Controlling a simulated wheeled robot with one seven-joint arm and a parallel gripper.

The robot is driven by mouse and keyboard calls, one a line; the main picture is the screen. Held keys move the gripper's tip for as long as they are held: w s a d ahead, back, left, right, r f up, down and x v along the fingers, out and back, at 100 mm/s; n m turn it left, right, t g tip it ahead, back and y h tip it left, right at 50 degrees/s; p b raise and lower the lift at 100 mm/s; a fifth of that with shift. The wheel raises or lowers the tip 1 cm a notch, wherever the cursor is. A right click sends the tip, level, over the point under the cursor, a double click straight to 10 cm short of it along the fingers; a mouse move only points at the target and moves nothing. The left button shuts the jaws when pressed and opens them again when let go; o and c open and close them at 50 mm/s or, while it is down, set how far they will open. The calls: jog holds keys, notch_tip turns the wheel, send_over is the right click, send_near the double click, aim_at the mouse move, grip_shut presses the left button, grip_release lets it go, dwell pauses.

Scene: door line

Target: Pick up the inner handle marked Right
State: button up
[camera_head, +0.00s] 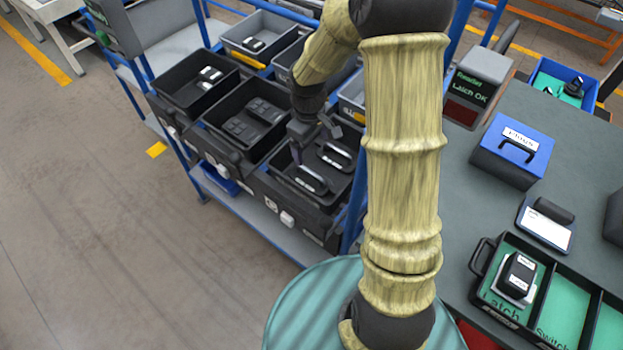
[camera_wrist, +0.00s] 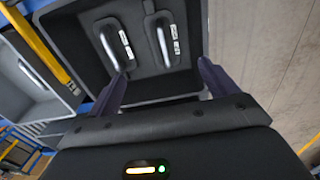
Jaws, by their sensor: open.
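Two inner handles lie side by side in a black bin (camera_head: 343,197) on the blue rack. Each has a dark base, a light grip bar and small white labels too blurred to read, so I cannot tell which is marked Right. In the head view, one handle (camera_head: 313,181) is nearer and the other (camera_head: 336,156) farther. In the wrist view, one handle (camera_wrist: 116,43) is at left and the other (camera_wrist: 164,39) at right. My gripper (camera_head: 316,138) is over this bin; in the wrist view my gripper (camera_wrist: 160,80) is open and empty, its fingers apart from both handles.
Neighbouring black bins hold dark panels (camera_head: 254,122) and small switches (camera_head: 210,74). Grey bins stand behind. On the bench at right are a divided green-lined tray (camera_head: 567,312) with a part in its Latch compartment, a blue-lidded box (camera_head: 514,150) and a "Latch OK" display (camera_head: 474,90).

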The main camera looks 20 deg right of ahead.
aim_at(312, 172)
jog(key=f, duration=0.7)
jog(key=w+f, duration=0.1)
jog(key=f, duration=0.2)
jog(key=shift+a+f, duration=0.1)
jog(key=shift+f, duration=0.05)
jog(key=shift+s+a, duration=0.1)
jog(key=shift+a, duration=0.1)
jog(key=shift+s, duration=0.1)
jog(key=shift+d+f, duration=0.3)
jog(key=shift+f, duration=0.05)
jog(key=shift+f+p, duration=0.35)
jog(key=shift+f, duration=1.9)
jog(key=c, duration=1.1)
jog(key=shift+r, duration=0.2)
